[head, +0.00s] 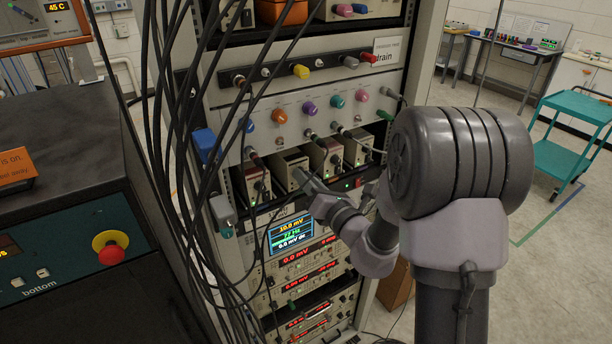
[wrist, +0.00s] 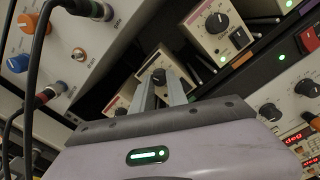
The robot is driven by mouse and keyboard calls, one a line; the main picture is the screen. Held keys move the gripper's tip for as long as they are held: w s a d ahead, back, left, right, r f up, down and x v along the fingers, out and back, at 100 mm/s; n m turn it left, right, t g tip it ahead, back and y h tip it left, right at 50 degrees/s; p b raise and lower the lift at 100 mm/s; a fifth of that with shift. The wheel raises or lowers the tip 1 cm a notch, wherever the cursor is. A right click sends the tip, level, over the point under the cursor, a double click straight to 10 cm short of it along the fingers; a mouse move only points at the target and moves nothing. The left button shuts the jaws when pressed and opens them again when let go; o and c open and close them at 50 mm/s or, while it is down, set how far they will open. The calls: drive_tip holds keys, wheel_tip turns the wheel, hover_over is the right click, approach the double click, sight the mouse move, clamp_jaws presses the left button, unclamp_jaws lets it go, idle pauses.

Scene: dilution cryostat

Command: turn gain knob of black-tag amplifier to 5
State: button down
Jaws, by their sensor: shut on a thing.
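Several small beige amplifiers stand in a row on a rack shelf in the head view. My gripper (head: 302,178) reaches in from the right to the front of the second amplifier from the left (head: 290,163). In the wrist view my gripper's fingers (wrist: 160,88) are shut on a dark round knob (wrist: 158,75) on that amplifier's face. The third amplifier (wrist: 207,18) shows its own dark knob, a green light and a small black square.
Dark cables hang across the rack's left side. Above the amplifiers is a panel with coloured knobs (head: 309,108). Below are a lit display (head: 290,232) and instruments with red digits (head: 296,257). A teal cart (head: 570,140) stands away on the right.

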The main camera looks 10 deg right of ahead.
idle(0.4)
drive_tip(key=c, duration=1.3)
unclamp_jaws()
drive_tip(key=p+v, duration=1.3)
drive_tip(key=v, duration=0.4)
drive_tip(key=shift+s, duration=0.2)
